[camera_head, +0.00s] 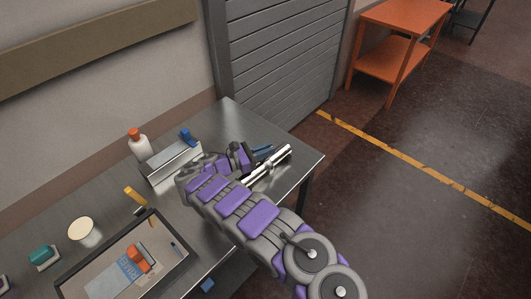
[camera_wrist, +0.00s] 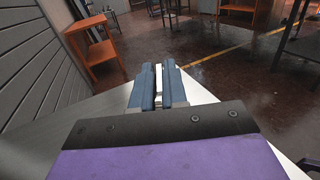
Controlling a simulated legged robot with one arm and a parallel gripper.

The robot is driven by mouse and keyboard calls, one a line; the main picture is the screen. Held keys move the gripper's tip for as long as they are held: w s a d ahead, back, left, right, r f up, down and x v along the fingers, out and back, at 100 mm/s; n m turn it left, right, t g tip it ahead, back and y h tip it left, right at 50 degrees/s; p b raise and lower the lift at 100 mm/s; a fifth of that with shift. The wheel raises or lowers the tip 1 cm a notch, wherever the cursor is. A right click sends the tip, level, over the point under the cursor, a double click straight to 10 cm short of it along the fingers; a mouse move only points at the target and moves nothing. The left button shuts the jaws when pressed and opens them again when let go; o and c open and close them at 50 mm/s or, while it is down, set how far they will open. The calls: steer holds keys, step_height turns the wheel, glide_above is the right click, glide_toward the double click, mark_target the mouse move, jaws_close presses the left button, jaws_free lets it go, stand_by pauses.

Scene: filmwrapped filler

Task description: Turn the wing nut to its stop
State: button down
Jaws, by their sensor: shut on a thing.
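My gripper (camera_head: 264,151) reaches over the right end of the steel table, its blue fingers close to a silver tube (camera_head: 283,156). In the wrist view the fingers (camera_wrist: 158,82) are shut on a narrow pale piece (camera_wrist: 158,78). I cannot tell whether this piece is part of the wing nut or of the tube. No wing nut shows clearly, and my arm hides part of the table. A small blue piece (camera_head: 187,136) sits on a grey metal block (camera_head: 172,162), apart from my gripper.
The steel table (camera_head: 228,116) also bears a white bottle (camera_head: 139,147) with an orange cap, a cream round container (camera_head: 82,232), a teal piece (camera_head: 41,254), and a dark-rimmed tray (camera_head: 68,281) with an orange item (camera_head: 138,258). An orange shelf table (camera_head: 400,16) stands apart on the floor.

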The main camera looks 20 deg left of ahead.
steer(key=shift+m+g+h+b, duration=0.4)
steer(key=shift+m+g+h, duration=0.1)
steer(key=shift+g, duration=0.1)
steer(key=c, duration=1.2)
jaws_free()
steer(key=shift+f, duration=0.1)
steer(key=shift+c, duration=0.2)
